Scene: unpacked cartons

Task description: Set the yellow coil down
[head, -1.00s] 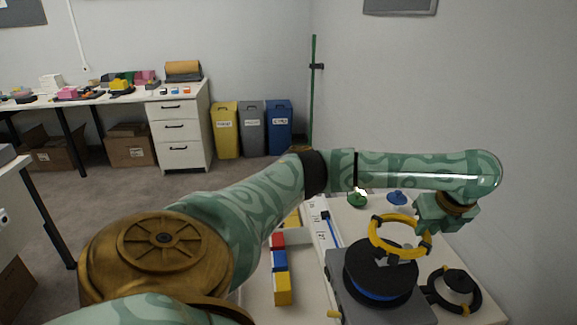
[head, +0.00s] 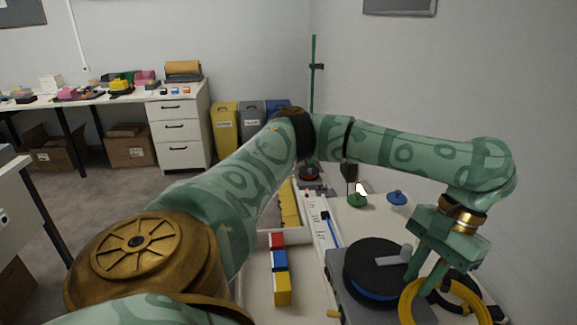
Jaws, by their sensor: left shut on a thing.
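The yellow coil (head: 407,303) is a ring at the bottom right of the head view, cut off by the lower edge. My left gripper (head: 433,284) points down and is shut on the coil's rim. The coil hangs roughly beside the grey box's right side. I cannot tell whether it touches the table (head: 366,222). My right gripper is not in view.
A grey box (head: 338,287) bearing a black disc (head: 375,262) is left of the coil. A black ring-shaped thing (head: 466,277) is partly hidden behind the coil. Green (head: 357,201) and blue (head: 397,198) pieces stand farther back. Coloured blocks (head: 281,262) lie left.

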